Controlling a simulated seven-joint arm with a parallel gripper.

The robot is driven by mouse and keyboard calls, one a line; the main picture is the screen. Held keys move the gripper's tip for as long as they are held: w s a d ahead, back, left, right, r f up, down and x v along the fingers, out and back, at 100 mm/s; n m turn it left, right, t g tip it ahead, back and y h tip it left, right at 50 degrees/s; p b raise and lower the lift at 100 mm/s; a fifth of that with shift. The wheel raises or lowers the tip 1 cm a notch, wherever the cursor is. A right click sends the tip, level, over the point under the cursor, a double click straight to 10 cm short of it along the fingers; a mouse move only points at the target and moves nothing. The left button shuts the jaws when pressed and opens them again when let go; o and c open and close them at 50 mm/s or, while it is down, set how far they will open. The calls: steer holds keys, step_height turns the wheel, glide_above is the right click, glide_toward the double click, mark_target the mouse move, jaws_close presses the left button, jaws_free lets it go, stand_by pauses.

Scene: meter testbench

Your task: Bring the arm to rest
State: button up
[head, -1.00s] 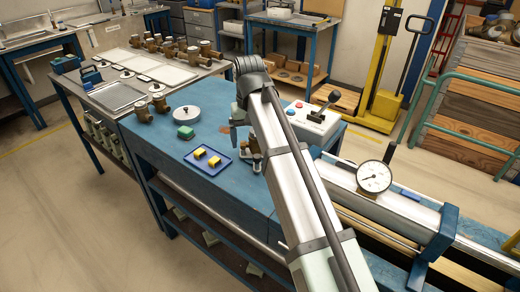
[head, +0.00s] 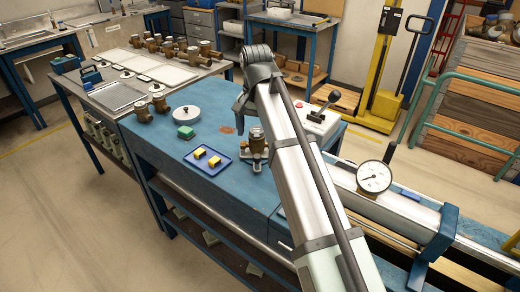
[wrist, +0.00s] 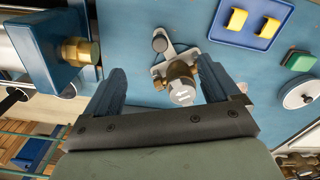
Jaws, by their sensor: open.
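My gripper (wrist: 158,88) is open and empty in the wrist view, its two dark blue fingers spread apart. In the head view my gripper (head: 240,112) hangs above the blue bench (head: 210,100). A brass meter (wrist: 178,82) with a pale cap bearing an arrow shows between and beyond the fingertips in the wrist view. It stands on a grey metal bracket on the bench. In the head view this brass meter (head: 256,140) stands just left of my arm, which partly covers its surroundings. No contact between fingers and meter is visible.
A blue tray (head: 207,168) with two yellow pieces, a green block (head: 185,132) and a white round dish (head: 186,114) lie left of the meter. A control box (head: 318,122) with a lever stands to the right. A dial gauge (head: 374,177) rises from the metal rail.

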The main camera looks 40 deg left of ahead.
mark_target(257, 156)
steer(key=shift+f, duration=0.2)
steer(key=shift+f, duration=2.7)
steer(key=shift+f, duration=1.15)
steer(key=c, duration=0.4)
steer(key=shift+c, duration=0.2)
